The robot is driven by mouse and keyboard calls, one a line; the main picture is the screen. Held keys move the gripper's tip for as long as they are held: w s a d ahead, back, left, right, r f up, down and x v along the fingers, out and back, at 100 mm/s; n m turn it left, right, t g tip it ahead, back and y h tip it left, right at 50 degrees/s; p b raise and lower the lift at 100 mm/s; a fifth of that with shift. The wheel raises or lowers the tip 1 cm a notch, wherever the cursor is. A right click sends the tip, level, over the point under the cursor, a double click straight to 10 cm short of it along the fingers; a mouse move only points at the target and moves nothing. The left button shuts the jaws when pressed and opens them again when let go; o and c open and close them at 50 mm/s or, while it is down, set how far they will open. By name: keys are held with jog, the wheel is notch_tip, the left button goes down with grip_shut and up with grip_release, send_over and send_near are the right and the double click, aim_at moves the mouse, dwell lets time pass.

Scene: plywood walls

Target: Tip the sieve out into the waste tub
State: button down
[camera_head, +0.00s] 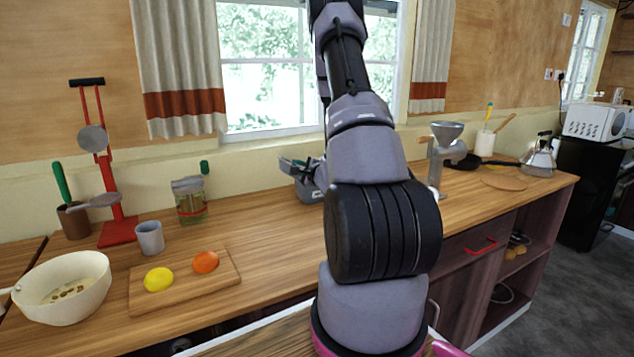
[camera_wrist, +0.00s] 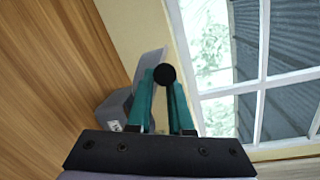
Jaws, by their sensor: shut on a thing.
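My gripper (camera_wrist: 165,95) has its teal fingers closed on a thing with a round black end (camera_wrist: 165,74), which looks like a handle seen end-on. Whether it is the sieve cannot be told, since its far part is hidden. A grey tub (camera_wrist: 113,107) lies beyond the fingers, to their left, and a pale grey flat piece (camera_wrist: 151,66) shows behind them. In the head view the grey tub (camera_head: 309,190) stands on the counter below the window, partly behind my arm. The gripper end is above it and mostly hidden.
A pale bowl (camera_head: 38,272) with brown bits inside stands at left. A board (camera_head: 215,284) holds a lemon (camera_head: 158,279) and an orange (camera_head: 205,262). A grey cup (camera_head: 150,238), a jar (camera_head: 190,204) and a red stand (camera_head: 118,228) are behind. A grinder (camera_head: 443,150) stands right.

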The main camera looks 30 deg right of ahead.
jog(key=a+f+n+h, duration=0.1)
jog(key=a+f+n, duration=0.4)
jog(key=a+f, duration=0.2)
jog(key=shift+w+a+n, duration=0.15)
jog(key=shift+a+n, duration=0.25)
jog(key=shift+a, duration=0.05)
jog(key=shift+f, duration=0.1)
dwell(0.3)
